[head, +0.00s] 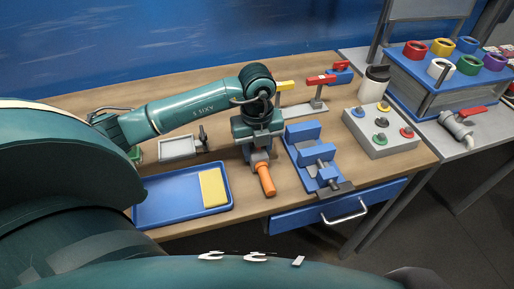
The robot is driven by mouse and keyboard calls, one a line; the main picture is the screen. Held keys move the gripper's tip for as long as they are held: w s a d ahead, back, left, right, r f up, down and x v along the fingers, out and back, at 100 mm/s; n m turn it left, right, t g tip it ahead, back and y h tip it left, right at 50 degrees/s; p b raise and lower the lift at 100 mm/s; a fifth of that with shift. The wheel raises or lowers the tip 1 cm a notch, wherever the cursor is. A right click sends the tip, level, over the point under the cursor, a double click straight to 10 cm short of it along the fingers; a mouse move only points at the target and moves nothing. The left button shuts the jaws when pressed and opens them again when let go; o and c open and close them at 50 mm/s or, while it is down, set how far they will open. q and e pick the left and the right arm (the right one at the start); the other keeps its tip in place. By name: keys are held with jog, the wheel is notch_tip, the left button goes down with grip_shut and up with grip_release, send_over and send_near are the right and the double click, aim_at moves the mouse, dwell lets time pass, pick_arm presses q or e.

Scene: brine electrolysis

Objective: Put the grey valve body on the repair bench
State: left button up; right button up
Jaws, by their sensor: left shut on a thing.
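A grey valve body (457,128) with a red lever lies on the grey side table (436,149) at the right of the head view. The wooden bench (245,220) fills the middle; I take it for the repair bench. My left gripper (260,160) points down over the bench, left of the blue vise (314,160). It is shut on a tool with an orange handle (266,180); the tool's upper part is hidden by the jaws. The left gripper is far from the grey valve body. My right gripper is out of view.
A blue tray (157,213) with a yellow block (213,188) lies front left. A grey button box (381,131), a cup (374,85) and a stand with coloured levers (305,107) are on the bench. A blue rack with coloured rings (423,84) stands behind the valve body.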

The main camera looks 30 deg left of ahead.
pick_arm(q)
jog(key=shift+f, duration=0.15)
jog(key=o, duration=1.1)
notch_tip(320, 180, up, 12)
jog(key=shift+r, duration=0.2)
